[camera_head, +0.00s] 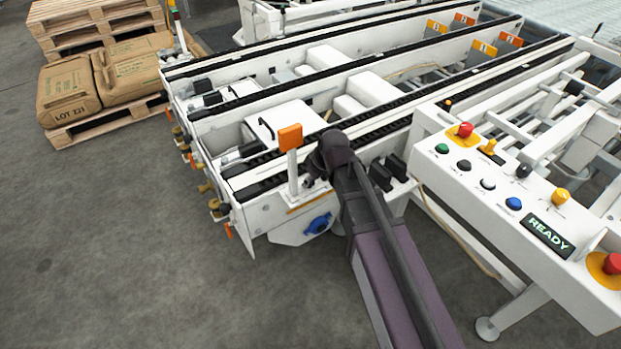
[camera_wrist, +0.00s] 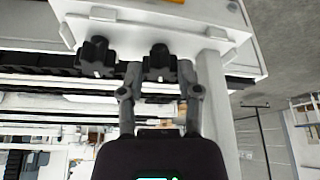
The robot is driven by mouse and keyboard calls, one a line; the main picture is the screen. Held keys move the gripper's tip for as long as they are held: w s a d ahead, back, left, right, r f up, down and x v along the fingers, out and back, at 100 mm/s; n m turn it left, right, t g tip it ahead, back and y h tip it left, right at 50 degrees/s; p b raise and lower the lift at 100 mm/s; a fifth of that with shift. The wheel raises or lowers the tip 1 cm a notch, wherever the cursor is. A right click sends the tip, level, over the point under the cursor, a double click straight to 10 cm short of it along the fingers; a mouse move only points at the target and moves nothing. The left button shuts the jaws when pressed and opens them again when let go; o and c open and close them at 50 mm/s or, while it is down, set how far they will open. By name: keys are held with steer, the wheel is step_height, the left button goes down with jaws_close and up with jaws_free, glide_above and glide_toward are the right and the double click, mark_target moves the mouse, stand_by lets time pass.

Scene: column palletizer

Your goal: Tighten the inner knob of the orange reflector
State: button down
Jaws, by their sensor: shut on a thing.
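The orange reflector (camera_head: 290,137) sits on top of a white post (camera_head: 293,172) at the near end of the conveyor. In the wrist view, two black lobed knobs stand side by side on a white bracket (camera_wrist: 215,37). The left knob (camera_wrist: 96,57) is free. My gripper (camera_wrist: 160,76) has its two fingers on either side of the right knob (camera_wrist: 159,58), nearer the white post, and is shut on it. In the head view my gripper (camera_head: 309,183) is beside the foot of the post; my arm hides most of the knobs.
A blue round part (camera_head: 318,224) sits below the bracket. A control panel (camera_head: 490,190) with buttons and a READY display stands to the right. A pallet with sacks (camera_head: 70,90) is at the far left. The floor in front is clear.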

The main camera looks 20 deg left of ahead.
steer(key=shift+a+m+t+h, duration=0.1)
steer(key=shift+m+t+h, duration=0.3)
steer(key=shift+m, duration=0.9)
steer(key=shift+c, duration=1.5)
jaws_free()
